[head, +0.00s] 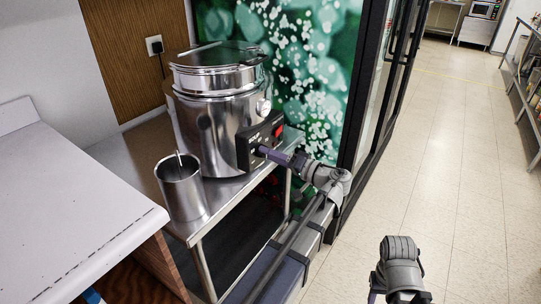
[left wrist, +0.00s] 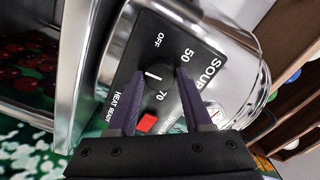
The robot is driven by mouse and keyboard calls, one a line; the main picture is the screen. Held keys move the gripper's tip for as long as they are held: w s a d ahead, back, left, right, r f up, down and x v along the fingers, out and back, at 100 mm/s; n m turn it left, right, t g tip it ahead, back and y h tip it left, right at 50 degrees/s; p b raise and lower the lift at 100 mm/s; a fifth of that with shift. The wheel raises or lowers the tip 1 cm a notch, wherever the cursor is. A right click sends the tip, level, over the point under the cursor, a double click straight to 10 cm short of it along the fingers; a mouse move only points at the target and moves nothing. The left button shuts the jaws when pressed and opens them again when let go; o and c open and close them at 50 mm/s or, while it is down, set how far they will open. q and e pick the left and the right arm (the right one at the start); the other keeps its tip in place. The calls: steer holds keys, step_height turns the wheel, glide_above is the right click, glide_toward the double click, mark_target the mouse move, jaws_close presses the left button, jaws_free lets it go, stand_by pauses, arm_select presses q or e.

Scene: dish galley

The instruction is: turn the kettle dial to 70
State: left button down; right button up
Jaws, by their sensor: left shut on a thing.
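The kettle (head: 210,130) is a large shiny steel pot with a lid, standing on a steel table. Its black control panel (head: 243,153) faces my left arm and also shows in the left wrist view (left wrist: 190,85). The panel reads OFF, 50, 70, SOUP and HEAT READY. The black dial (left wrist: 157,78) has a short white mark; which label it points to is hard to tell. My left gripper (head: 261,151) is at the panel, its purple fingers (left wrist: 160,77) shut on the dial from both sides. My right gripper (head: 387,297) is at the bottom edge, mostly cut off.
A steel canister (head: 181,188) with a utensil stands left of the kettle on the steel table (head: 226,190). A white counter (head: 70,205) is at the left. A red block (left wrist: 146,122) sits on the panel below the dial. Open tiled floor (head: 450,180) lies at the right.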

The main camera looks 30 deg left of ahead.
arm_select(q)
steer(key=m, duration=2.4)
steer(key=shift+m, duration=0.6)
steer(key=shift+c, duration=1.6)
jaws_free()
steer(key=shift+d, duration=0.1)
steer(key=d, duration=0.7)
steer(key=shift+s+d, duration=0.3)
steer(key=shift+d, duration=0.05)
